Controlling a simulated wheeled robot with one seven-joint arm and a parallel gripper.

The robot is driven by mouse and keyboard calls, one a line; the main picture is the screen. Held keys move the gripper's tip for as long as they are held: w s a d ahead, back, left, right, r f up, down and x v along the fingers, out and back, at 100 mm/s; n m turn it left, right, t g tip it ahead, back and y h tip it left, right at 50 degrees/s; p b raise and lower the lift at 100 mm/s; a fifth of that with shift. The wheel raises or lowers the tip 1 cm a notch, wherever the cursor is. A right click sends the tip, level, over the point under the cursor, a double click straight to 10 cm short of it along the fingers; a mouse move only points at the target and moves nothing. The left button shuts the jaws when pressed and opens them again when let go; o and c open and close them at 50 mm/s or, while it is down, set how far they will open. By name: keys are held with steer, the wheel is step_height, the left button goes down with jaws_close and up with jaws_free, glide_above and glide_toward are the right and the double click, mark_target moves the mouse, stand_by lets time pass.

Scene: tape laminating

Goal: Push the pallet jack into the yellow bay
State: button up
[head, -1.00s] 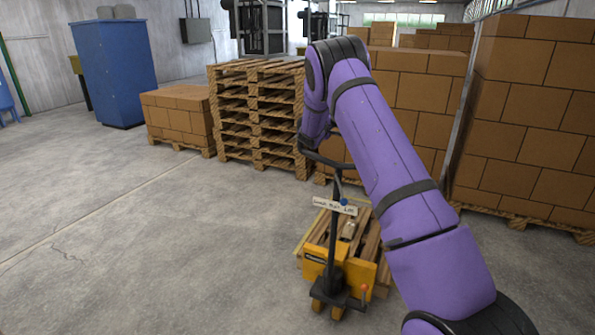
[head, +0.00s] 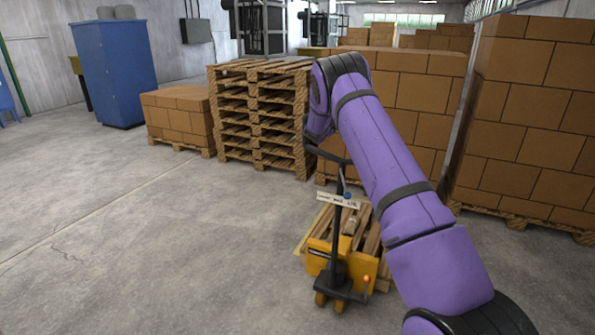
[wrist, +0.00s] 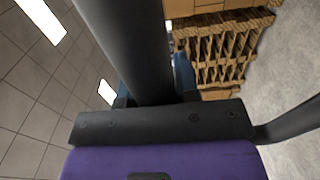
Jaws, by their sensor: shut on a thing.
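The pallet jack (head: 341,266) has a yellow body, small wheels and an upright black handle with a white label. A wooden pallet (head: 372,240) lies right behind its body, and its forks are hidden. A thin yellow strip (head: 313,232) shows on the floor along the pallet's left side; the rest of the yellow bay is hidden. My gripper is at the top of the jack's handle, mostly hidden by my purple wrist in the head view. In the wrist view my gripper (wrist: 155,100) is shut on the thick black handle bar (wrist: 125,45).
A stack of empty pallets (head: 260,118) stands behind the jack, with boxes on a pallet (head: 180,118) to its left. Tall carton stacks (head: 525,110) fill the right side. A blue cabinet (head: 115,72) stands far left. The floor (head: 160,250) at left is clear.

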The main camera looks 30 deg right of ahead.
steer(key=x, duration=0.4)
steer(key=shift+d+f, duration=0.1)
steer(key=shift+d, duration=0.05)
steer(key=x, duration=0.9)
stand_by(0.6)
stand_by(0.4)
